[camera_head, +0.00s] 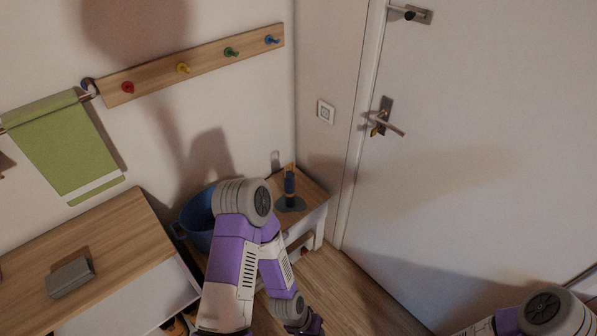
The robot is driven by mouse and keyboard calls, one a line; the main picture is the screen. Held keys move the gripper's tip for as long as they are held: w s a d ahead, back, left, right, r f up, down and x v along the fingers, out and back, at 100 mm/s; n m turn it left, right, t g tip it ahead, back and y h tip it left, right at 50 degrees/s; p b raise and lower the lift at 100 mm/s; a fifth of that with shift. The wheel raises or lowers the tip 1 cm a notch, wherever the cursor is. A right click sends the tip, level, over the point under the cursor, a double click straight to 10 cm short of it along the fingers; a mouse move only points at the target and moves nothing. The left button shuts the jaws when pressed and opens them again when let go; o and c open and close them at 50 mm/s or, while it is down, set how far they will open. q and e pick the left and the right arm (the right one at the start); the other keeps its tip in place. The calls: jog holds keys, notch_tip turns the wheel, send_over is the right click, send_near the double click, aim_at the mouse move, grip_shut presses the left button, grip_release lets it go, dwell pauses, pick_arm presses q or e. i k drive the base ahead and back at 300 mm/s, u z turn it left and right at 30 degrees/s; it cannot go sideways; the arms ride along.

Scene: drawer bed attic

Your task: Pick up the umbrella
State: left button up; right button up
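I cannot make out an umbrella for certain in the head view. A dark upright object (290,185) with a flat round base stands on a small wooden-topped table (313,193) in the corner; I cannot tell what it is. A blue bucket-like container (196,218) is left of it, partly hidden behind my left arm, and its inside does not show. My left gripper (313,325) is low at the bottom edge, partly cut off, in front of the small table and apart from it; its opening cannot be made out. My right gripper is out of view; only part of its arm shows at bottom right.
A wooden-topped cabinet (110,238) with a grey box (70,277) on it stands at left. A green towel (65,145) and a peg rail (205,66) hang on the wall. A closed white door (470,130) is at right. Bare wooden floor (360,295) lies before it.

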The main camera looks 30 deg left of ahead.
aim_at(289, 190)
jog(key=u, duration=0.9)
jog(key=i, duration=1.15)
jog(key=u, duration=1.2)
